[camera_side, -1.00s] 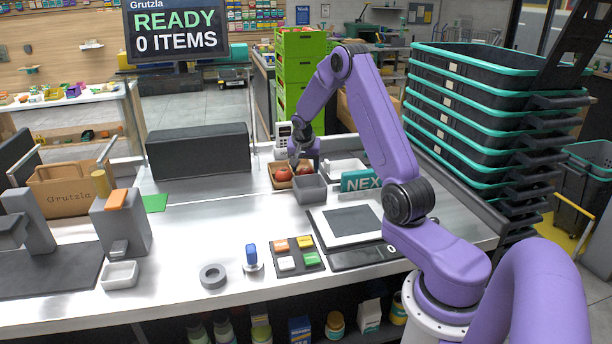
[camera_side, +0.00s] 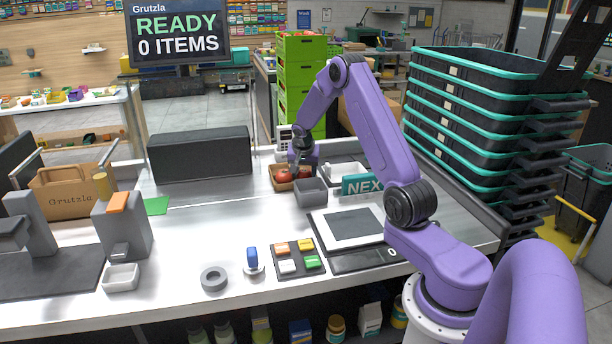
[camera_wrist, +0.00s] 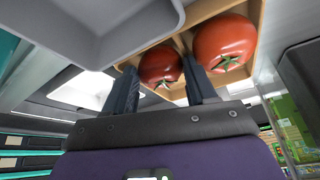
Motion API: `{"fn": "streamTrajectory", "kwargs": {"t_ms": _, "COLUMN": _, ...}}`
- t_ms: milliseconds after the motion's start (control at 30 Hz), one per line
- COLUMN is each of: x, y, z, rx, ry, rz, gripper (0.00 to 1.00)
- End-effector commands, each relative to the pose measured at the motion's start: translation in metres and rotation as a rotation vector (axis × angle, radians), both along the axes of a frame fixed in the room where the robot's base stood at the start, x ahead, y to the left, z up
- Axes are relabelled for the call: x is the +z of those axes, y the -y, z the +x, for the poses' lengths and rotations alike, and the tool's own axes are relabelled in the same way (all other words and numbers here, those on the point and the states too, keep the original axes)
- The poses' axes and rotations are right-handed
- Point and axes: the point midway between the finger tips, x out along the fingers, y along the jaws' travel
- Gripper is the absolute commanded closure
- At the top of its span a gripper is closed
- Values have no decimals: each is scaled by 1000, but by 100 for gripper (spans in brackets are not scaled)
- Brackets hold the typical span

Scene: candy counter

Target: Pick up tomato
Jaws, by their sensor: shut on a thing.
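Two red tomatoes sit in a small tan tray (camera_side: 277,186) on the counter. In the wrist view one tomato (camera_wrist: 160,66) is between my two dark fingers, and the other tomato (camera_wrist: 225,42) is beside it in the tray, outside the fingers. In the side view one tomato (camera_side: 284,176) shows at the left of the tray; the other is mostly hidden by my gripper (camera_side: 301,174). My gripper reaches down into the tray and is shut on the tomato between its fingers. I cannot tell whether that tomato is lifted off the tray floor.
A grey open bin (camera_side: 311,193) stands right in front of the tray. A teal NEXT sign (camera_side: 362,185) and a scale (camera_side: 352,224) are to its right. A long black box (camera_side: 200,156) stands to the left. The counter's middle is clear.

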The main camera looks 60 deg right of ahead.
Motion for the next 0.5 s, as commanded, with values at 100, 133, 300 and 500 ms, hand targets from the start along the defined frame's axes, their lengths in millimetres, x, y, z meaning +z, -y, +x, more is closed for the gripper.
{"fn": "streamTrajectory", "kwargs": {"t_ms": 100, "x": -16, "y": 3, "z": -18, "rx": -20, "ry": -50, "rz": 22, "gripper": 75}}
{"fn": "streamTrajectory", "kwargs": {"t_ms": 133, "x": -14, "y": 3, "z": -17, "rx": -21, "ry": -50, "rz": 22, "gripper": 75}}
{"fn": "streamTrajectory", "kwargs": {"t_ms": 300, "x": 1, "y": 3, "z": -17, "rx": -20, "ry": -49, "rz": 21, "gripper": 75}}
{"fn": "streamTrajectory", "kwargs": {"t_ms": 500, "x": 26, "y": -5, "z": -22, "rx": -13, "ry": -42, "rz": 20, "gripper": 75}}
